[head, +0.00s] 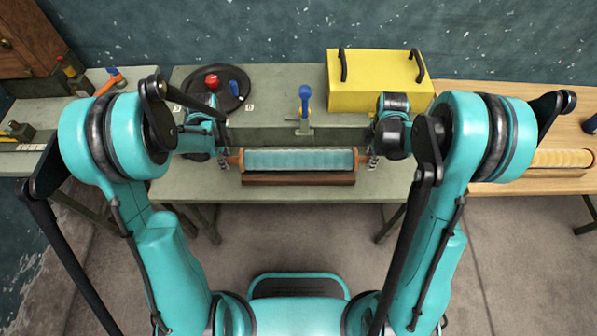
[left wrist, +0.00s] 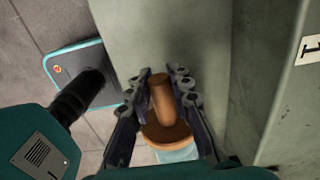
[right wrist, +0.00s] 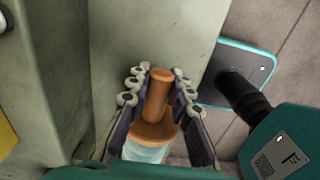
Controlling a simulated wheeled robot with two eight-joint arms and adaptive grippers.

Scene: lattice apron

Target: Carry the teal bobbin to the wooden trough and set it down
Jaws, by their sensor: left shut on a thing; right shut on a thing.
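The teal bobbin (head: 300,160) lies level across the middle of the grey-green bench, with an orange-brown wooden end and peg on each side. My left gripper (head: 231,160) is shut on its left peg, which shows between the fingers in the left wrist view (left wrist: 161,98). My right gripper (head: 371,160) is shut on the right peg, which shows in the right wrist view (right wrist: 157,97). A pale yellow bobbin (head: 560,158) lies on another wooden holder (head: 556,173) at the right.
A yellow box (head: 370,80) with black handles stands behind on a raised ledge. A blue-handled clamp (head: 305,105) and a black round tray (head: 213,90) with red and blue pieces are also at the back. A light wooden table (head: 500,110) adjoins at the right.

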